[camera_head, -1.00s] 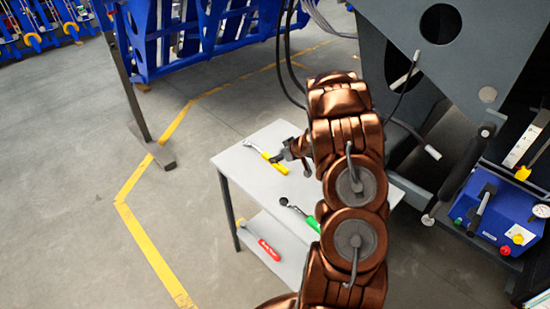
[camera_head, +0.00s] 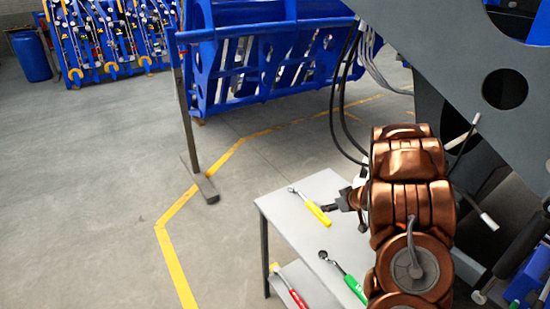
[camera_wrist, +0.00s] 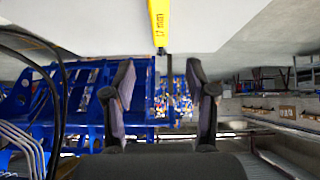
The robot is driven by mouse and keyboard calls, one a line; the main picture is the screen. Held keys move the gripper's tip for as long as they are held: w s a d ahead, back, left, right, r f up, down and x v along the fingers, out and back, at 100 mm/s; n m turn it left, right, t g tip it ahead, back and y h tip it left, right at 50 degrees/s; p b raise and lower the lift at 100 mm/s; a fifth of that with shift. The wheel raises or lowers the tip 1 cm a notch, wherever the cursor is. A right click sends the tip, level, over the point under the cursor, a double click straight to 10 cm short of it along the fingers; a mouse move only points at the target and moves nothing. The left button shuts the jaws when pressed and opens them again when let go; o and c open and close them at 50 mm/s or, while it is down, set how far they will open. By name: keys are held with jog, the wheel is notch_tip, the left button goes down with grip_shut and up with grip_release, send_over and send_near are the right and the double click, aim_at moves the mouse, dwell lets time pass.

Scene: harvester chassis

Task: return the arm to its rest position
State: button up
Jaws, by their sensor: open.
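My copper-coloured arm stands on the right of the head view. My gripper (camera_head: 330,208) is at the table's far part, beside the yellow-handled ratchet (camera_head: 317,212). In the wrist view my gripper (camera_wrist: 160,88) has its two dark fingers wide apart with nothing between them. There the yellow handle (camera_wrist: 159,22), marked "17 mm", lies on the pale tabletop at the top of the picture, beyond the fingertips and apart from them.
A grey table (camera_head: 285,212) holds the yellow ratchet and a green-handled one (camera_head: 353,286); a red-handled tool (camera_head: 292,290) is on its lower shelf. A grey chassis (camera_head: 455,60) with hanging cables is close at right. A post (camera_head: 190,130) stands left; floor there is clear.

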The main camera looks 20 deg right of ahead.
jog(key=shift+r, duration=0.1)
notch_tip(320, 180, up, 10)
jog(key=d+m+h, duration=0.1)
jog(key=d+h, duration=0.1)
jog(key=h, duration=0.3)
jog(key=s+a+r+m+g+h, duration=0.2)
jog(key=s+a+r+g, duration=0.25)
jog(key=s+r, duration=0.3)
jog(key=s+a+r+n+g+y, duration=0.1)
jog(key=s+a+g+y, duration=0.4)
jog(key=s+a, duration=2.4)
jog(key=shift+s+a+r+g+y, duration=0.25)
jog(key=shift+s+a+g+y, duration=0.15)
jog(key=shift+a+g, duration=0.15)
